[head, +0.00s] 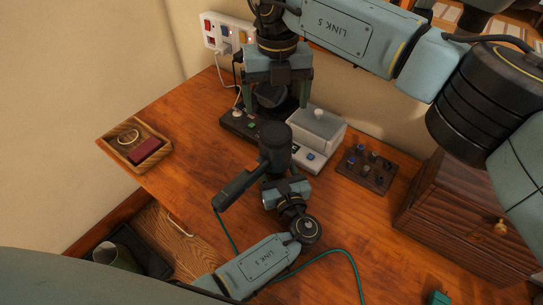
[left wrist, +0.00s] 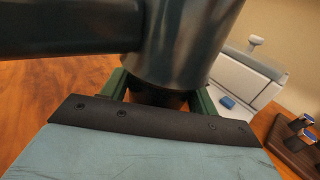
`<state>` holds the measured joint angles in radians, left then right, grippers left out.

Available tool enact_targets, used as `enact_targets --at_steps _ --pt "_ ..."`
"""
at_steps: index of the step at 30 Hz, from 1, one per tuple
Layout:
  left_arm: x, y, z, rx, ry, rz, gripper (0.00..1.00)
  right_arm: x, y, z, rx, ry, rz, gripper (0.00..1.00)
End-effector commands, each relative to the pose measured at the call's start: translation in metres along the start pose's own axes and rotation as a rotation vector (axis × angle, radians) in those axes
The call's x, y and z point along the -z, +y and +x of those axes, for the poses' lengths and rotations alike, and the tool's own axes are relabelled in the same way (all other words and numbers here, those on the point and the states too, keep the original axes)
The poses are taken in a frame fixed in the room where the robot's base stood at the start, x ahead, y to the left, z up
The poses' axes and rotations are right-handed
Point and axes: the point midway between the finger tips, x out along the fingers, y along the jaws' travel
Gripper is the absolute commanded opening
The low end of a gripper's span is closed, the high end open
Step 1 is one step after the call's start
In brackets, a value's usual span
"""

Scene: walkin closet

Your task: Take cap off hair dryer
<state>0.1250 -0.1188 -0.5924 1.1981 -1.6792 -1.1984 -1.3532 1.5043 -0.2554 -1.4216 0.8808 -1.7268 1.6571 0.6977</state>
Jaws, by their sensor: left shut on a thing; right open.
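The dark hair dryer (head: 275,143) is held above the desk, its handle (head: 236,188) pointing to the lower left. My left gripper (head: 278,176) is shut on its barrel. In the left wrist view the barrel (left wrist: 185,40) and handle (left wrist: 65,28) fill the top, between the green fingers (left wrist: 160,95). My right gripper (head: 275,108) comes down from the top, open, beyond the hair dryer. A dark rounded thing (head: 270,94) shows between its fingers. I cannot tell whether that is the cap, nor whether the fingers touch it.
Behind the dryer stand a black base with knobs (head: 240,124) and a grey-lidded white box (head: 317,128). A small dark rack (head: 367,168) and wooden drawer box (head: 465,215) are right. A wooden tray (head: 135,146) is left. A green cord (head: 340,254) crosses the desk.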

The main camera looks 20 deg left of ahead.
Motion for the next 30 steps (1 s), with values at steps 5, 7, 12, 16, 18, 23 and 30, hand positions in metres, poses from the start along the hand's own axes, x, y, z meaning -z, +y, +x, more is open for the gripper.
enact_targets --at_steps 5,7,12,16,18,23,30 --pt "0.0002 -0.0001 -0.0003 0.000 0.001 0.000 0.00 0.0001 0.0001 0.0001 0.000 0.000 0.135 0.88" --pt "0.0002 -0.0001 -0.0004 0.000 0.001 0.000 0.00 0.0001 0.0002 0.0001 0.000 0.000 0.244 0.88" --pt "0.0002 -0.0001 -0.0004 0.000 0.001 0.000 0.00 0.0003 0.0003 0.0003 0.000 0.001 0.566 0.88" --pt "0.0002 -0.0001 -0.0005 0.000 0.001 0.000 0.00 0.0003 0.0003 0.0002 0.000 0.001 0.801 0.88" --pt "0.0002 -0.0002 -0.0005 0.000 0.001 0.000 0.00 0.0003 0.0003 0.0002 0.000 0.001 0.910 0.88" --pt "0.0003 -0.0002 -0.0005 0.000 0.001 0.000 0.00 0.0002 0.0002 0.0001 0.000 0.000 1.087 0.88" --pt "0.0003 -0.0002 -0.0006 0.001 0.001 0.000 0.00 0.0002 0.0002 0.0092 0.000 0.001 1.171 0.88"
